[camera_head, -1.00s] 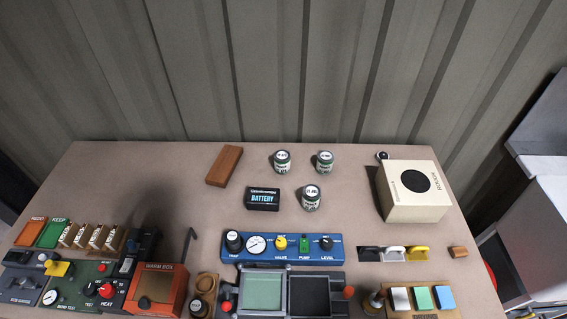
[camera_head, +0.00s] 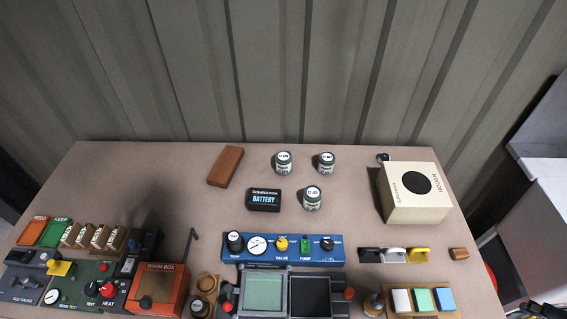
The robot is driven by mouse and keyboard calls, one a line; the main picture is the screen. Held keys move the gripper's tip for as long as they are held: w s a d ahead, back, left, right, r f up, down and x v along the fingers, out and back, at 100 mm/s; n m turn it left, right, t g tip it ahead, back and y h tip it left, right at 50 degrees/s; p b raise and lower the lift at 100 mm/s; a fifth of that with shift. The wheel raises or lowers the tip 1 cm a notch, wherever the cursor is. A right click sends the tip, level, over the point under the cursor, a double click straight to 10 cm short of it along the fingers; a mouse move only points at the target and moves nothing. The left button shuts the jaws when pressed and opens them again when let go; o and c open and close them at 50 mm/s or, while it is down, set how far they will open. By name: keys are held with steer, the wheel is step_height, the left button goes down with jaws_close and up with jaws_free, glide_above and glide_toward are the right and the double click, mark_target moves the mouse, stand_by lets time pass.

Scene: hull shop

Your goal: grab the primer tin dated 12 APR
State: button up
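The lid dates are too small to read surely, so I cannot tell which is 12 APR. A similar dark round tin (camera_head: 200,306) stands at the front edge by a wooden ring holder. My gripper is not in view.
A black battery box (camera_head: 263,200) lies just left of the nearer tin, and a brown block (camera_head: 225,166) lies behind it. A cream box (camera_head: 414,192) stands right. The blue panel (camera_head: 283,248), orange warm box (camera_head: 160,290) and trays crowd the front. Bare bench surrounds the tins.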

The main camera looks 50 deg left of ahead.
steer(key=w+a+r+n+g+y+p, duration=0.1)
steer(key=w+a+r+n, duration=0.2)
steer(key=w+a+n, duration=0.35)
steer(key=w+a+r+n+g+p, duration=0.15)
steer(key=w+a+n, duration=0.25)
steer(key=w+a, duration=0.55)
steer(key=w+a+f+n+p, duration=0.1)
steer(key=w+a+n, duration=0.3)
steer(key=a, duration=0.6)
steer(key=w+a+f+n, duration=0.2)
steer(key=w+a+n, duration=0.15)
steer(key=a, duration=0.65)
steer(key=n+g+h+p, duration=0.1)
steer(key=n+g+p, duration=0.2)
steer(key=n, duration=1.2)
glide_above(283, 156)
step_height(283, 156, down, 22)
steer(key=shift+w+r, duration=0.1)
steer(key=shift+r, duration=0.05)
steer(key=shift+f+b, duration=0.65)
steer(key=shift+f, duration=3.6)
